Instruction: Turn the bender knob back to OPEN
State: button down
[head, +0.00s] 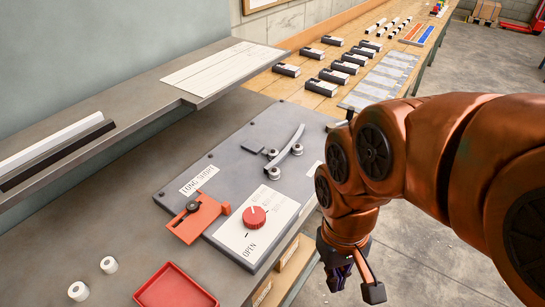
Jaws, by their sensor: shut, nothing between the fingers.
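The red bender knob (254,216) sits on a white label plate (232,237) on the grey bender (230,170). A small pale mark shows on the knob's far side, away from the word OPEN at the plate's near edge. Finer print beside the knob is too small to read. My gripper (358,281) hangs to the right of the bender and lower in the picture, past the bench's front edge. It is apart from the knob, and its fingers hold nothing. My orange arm covers the right side of the view.
An orange lever block (187,228) stands left of the knob, by a LONG/SHORT label. A curved metal strip (290,150) and rollers stand behind it. A red tray (175,289) and two white rolls (78,291) lie at the near left. A grey shelf (120,100) overhangs the back.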

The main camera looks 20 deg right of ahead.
aim_at(254, 217)
jog(key=k, duration=0.9)
jog(key=u, duration=0.95)
jog(key=i, duration=0.45)
jog(key=z, duration=0.05)
